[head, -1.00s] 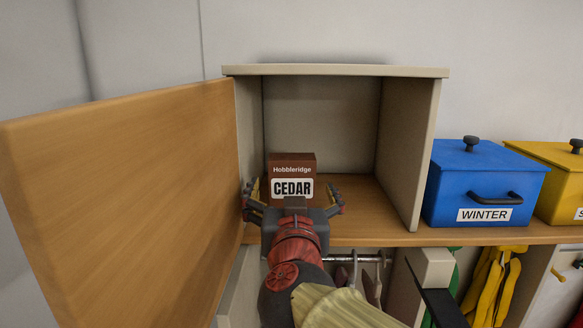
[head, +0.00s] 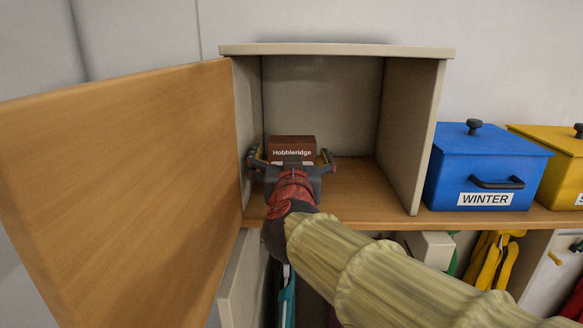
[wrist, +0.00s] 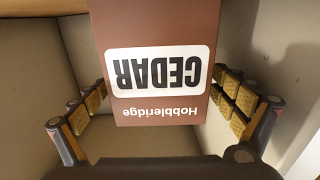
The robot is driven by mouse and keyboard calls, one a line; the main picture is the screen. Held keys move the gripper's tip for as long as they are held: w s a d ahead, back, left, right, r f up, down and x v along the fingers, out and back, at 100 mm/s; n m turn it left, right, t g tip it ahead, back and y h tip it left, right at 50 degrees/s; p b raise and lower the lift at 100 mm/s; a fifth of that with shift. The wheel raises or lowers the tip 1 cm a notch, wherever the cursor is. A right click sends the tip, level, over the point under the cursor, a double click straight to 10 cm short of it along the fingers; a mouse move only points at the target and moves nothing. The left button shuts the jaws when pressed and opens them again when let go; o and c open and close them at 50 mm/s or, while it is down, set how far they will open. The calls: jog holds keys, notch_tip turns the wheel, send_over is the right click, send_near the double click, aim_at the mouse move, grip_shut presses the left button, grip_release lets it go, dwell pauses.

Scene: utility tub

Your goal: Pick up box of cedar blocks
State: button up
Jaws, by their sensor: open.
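The box of cedar blocks (head: 292,145) is brown with "Hobbleridge" and "CEDAR" lettering. It stands upright at the left inside the open cabinet. My gripper (head: 292,160) is open in front of it, with a finger to each side, and hides the box's lower front in the head view. In the wrist view the box (wrist: 155,100) appears upside down between the open finger pads of my gripper (wrist: 160,105). Gaps show between the pads and the box sides.
The cabinet (head: 412,130) has its wooden door (head: 120,180) swung open at the left. Its right inside floor is clear. A blue WINTER tub (head: 485,165) and a yellow tub (head: 555,170) stand on the shelf to the right. Yellow gloves (head: 492,258) hang below.

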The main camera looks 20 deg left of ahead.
jog(key=shift+s+d+r, duration=0.1)
jog(key=shift+s+r, duration=0.05)
jog(key=shift+c, duration=0.3)
jog(key=c, duration=1.4)
